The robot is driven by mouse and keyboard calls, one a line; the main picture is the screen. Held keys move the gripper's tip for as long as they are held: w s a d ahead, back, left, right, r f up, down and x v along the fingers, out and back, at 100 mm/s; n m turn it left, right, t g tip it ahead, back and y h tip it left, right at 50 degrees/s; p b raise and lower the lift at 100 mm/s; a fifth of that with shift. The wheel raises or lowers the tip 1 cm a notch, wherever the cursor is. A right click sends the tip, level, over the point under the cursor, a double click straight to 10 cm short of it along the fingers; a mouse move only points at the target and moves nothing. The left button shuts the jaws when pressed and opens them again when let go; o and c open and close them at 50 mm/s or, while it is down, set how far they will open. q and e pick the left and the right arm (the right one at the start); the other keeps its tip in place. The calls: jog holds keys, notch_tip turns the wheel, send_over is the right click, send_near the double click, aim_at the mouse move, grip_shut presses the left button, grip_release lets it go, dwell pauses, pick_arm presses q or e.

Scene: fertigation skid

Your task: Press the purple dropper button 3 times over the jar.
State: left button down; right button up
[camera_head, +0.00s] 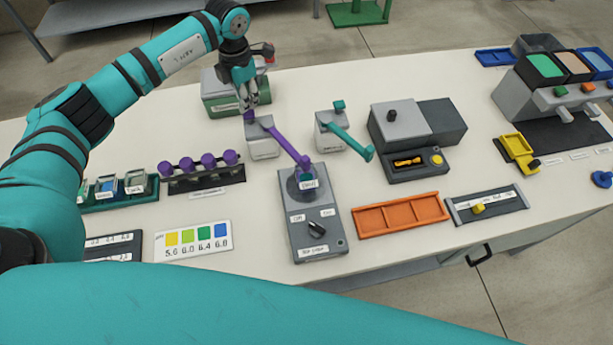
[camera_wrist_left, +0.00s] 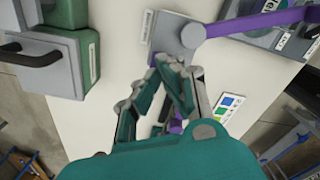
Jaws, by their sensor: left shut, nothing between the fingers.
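The purple dropper (camera_head: 263,144) is a grey block with a purple arm (camera_head: 285,141) reaching right and down over the jar (camera_head: 307,184). The jar stands on a grey stirrer (camera_head: 318,239) with a dark knob. The purple button (camera_head: 249,115) shows at the dropper's upper left. My left gripper (camera_head: 249,107) is shut and empty, fingers pointing down, right at the button; I cannot tell whether they touch. In the left wrist view, the closed fingertips (camera_wrist_left: 172,62) lie over the edge of the dropper block (camera_wrist_left: 172,33). The button is not clear there. My right gripper is out of view.
A teal dropper (camera_head: 334,132) stands just right of the purple one. A green and grey box (camera_head: 222,98) is behind my left gripper. A rack of purple-capped vials (camera_head: 207,176) and a colour chart (camera_head: 193,241) are in front. An orange tray (camera_head: 401,214) lies right of the stirrer.

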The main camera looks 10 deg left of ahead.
pick_arm(q)
jog(key=shift+r, duration=0.1)
notch_tip(320, 180, up, 6)
jog(key=p, duration=0.3)
dwell(0.4)
dwell(0.5)
